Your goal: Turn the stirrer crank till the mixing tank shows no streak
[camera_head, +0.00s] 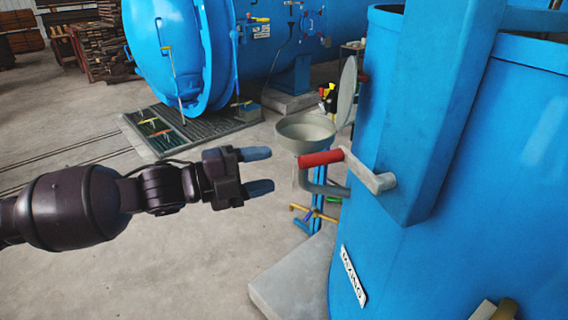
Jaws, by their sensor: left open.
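The blue mixing tank (460,245) fills the right side, with a white label reading MIXING low on its wall. The stirrer crank has a grey arm (368,171) coming out of a blue box column (428,110) on the tank, and a red handle (321,158) pointing left. My left gripper (265,170) is open and empty, its two blue-tipped fingers pointing right toward the red handle. A gap shows between the fingertips and the handle. The inside of the tank is not visible from here, so no streak can be seen. My right gripper is not in view.
A grey funnel bowl (306,131) with a raised lid (347,92) sits just behind the crank handle. A concrete plinth (290,280) is below. Wood stacks (100,50) are at the back left. The floor at lower left is clear.

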